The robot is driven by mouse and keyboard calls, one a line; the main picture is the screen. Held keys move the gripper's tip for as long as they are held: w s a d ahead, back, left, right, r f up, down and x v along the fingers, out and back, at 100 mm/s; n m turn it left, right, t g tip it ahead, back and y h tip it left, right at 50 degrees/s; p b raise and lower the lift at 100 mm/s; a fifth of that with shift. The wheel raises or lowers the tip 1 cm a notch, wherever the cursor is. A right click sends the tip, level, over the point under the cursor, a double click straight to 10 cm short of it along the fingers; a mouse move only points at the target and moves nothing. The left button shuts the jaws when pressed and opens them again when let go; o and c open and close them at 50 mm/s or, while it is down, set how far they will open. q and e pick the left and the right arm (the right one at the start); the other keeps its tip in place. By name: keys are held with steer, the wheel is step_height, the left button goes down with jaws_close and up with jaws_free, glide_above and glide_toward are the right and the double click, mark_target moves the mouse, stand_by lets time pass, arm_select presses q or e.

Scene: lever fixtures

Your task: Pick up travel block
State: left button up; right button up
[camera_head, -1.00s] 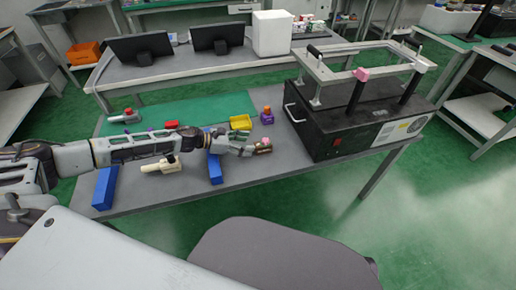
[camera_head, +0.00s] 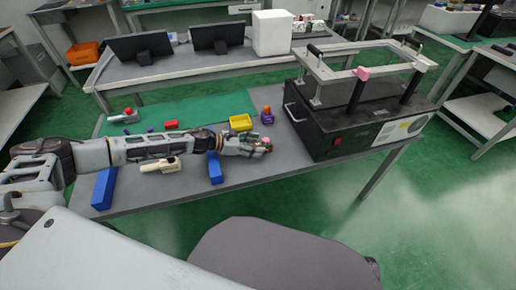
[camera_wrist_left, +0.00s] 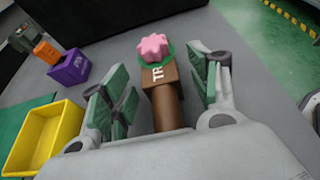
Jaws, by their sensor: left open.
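The travel block is a brown block (camera_wrist_left: 161,76) with white letters "TR", the rest cut off from sight, and a pink knobbed top (camera_wrist_left: 153,47) over a green piece. In the left wrist view it lies between the two green-padded fingers of my left gripper (camera_wrist_left: 160,90), with visible gaps on both sides. The gripper is open. In the head view, my left gripper (camera_head: 258,145) is over the table's right part, and the block's pink top (camera_head: 266,140) shows at its tip. The gripper hides most of the block there. My right gripper is not in view.
A yellow bin (camera_head: 241,122) and a purple block with orange top (camera_head: 267,117) stand just behind the gripper. A large black machine (camera_head: 355,125) stands close on the right.

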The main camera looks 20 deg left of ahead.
mark_target(257, 144)
arm_select(q)
steer(key=shift+w+d+f, duration=0.2)
steer(key=shift+w+d, duration=0.05)
steer(key=shift+d, duration=0.1)
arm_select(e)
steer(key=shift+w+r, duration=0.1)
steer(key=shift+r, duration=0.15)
arm_select(q)
steer(key=shift+c, duration=0.2)
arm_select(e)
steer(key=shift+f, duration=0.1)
arm_select(q)
steer(key=c, duration=1.1)
steer(key=shift+r, duration=0.15)
steer(key=shift+c, duration=0.2)
steer(key=shift+r, duration=0.2)
steer(key=shift+r+p, duration=0.35)
steer(key=shift+r, duration=0.3)
step_height(257, 144, up, 6)
steer(key=shift+f+p, duration=0.1)
steer(key=shift+p, duration=0.85)
steer(key=shift+r+p, duration=0.35)
steer(key=shift+r, duration=0.8)
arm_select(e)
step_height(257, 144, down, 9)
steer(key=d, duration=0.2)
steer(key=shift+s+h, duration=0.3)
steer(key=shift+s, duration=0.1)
